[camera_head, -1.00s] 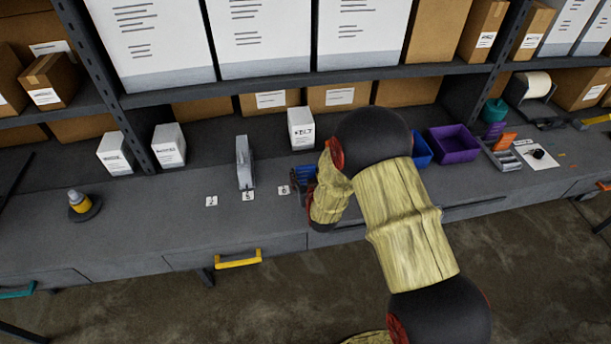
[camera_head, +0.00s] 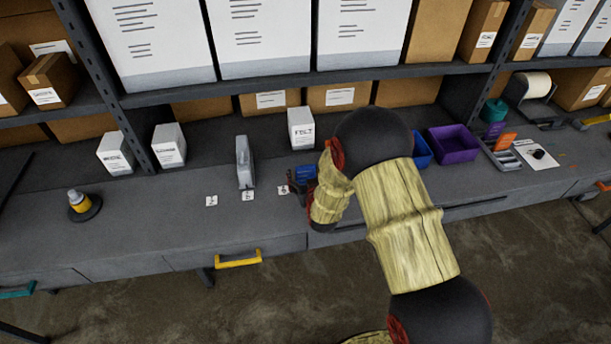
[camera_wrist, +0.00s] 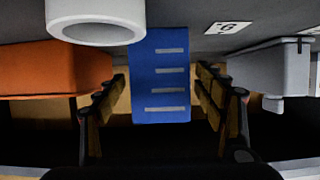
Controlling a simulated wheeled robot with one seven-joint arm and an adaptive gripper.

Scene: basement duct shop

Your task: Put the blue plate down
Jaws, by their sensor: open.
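The blue plate (camera_head: 305,173) is by the number cards on the grey workbench, partly hidden by my arm in the head view. In the wrist view the blue plate (camera_wrist: 159,72) shows several pale slots and appears between my two fingers. My gripper (camera_wrist: 160,84) is open, with a visible gap on each side of the plate. I cannot tell exactly how the plate's lower edge meets the bench.
A white box (camera_head: 301,128) stands behind the plate. Purple bin (camera_head: 454,144) is to the right. The wrist view shows an orange block (camera_wrist: 50,68) and a white ring (camera_wrist: 95,22).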

